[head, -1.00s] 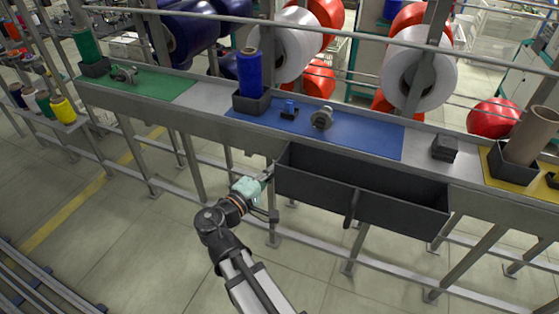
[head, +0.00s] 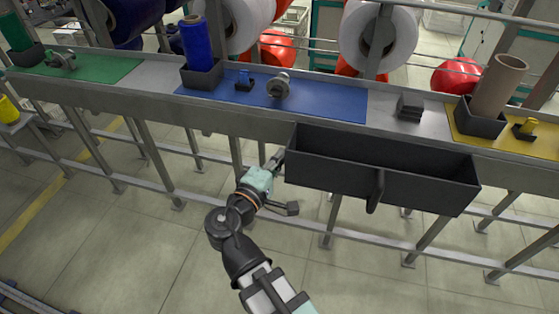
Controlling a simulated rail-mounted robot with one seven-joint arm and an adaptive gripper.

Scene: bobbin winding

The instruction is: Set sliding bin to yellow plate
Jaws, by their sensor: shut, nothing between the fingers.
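The sliding bin (head: 325,174) is a long black open trough with a handle-like fin on its front. It hangs along the front of the bench, below the right part of the blue plate and reaching right to below the left part of the yellow plate (head: 497,144). My gripper (head: 277,160) is shut and empty at the bin's left end wall, touching it or very close. The fingertips are small and partly hard to make out. The inside of the bin looks empty.
The blue plate (head: 325,99) holds a blue spool (head: 196,43) in a black holder and small fittings. A black block (head: 410,107) lies between the plates. A brown tube (head: 497,85) stands on the yellow plate. Bench legs stand below; the rail's front looks clear rightward.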

